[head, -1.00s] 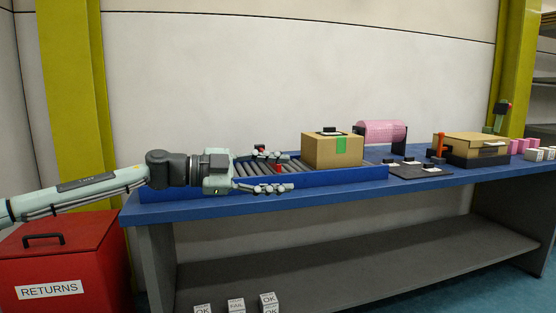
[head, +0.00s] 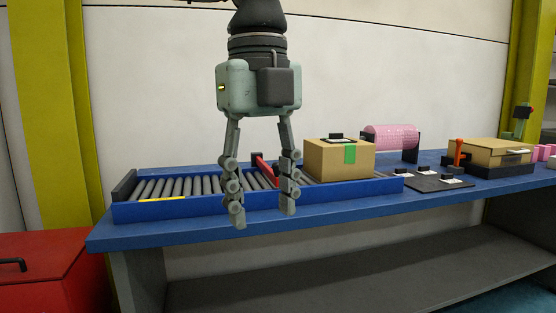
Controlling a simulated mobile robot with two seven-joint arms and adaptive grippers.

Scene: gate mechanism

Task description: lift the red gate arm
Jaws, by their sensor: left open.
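The red gate arm (head: 266,170) shows between my left gripper's fingers in the head view. It runs slantwise over the roller conveyor (head: 160,188), just left of the cardboard box. Its right end is partly hidden by a finger, and I cannot tell whether it is raised or level. My left gripper (head: 263,214) hangs from above with its fingers pointing down, open and empty. Its fingertips appear in front of the conveyor's blue front rail. I see no contact with the gate arm. My right gripper is not in view.
The cardboard box (head: 336,161) with a green label sits on the conveyor's right part. A black mat (head: 440,183), a pink drum (head: 391,137) and a tan box (head: 490,152) stand farther right on the blue table. A red bin (head: 45,270) is at lower left.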

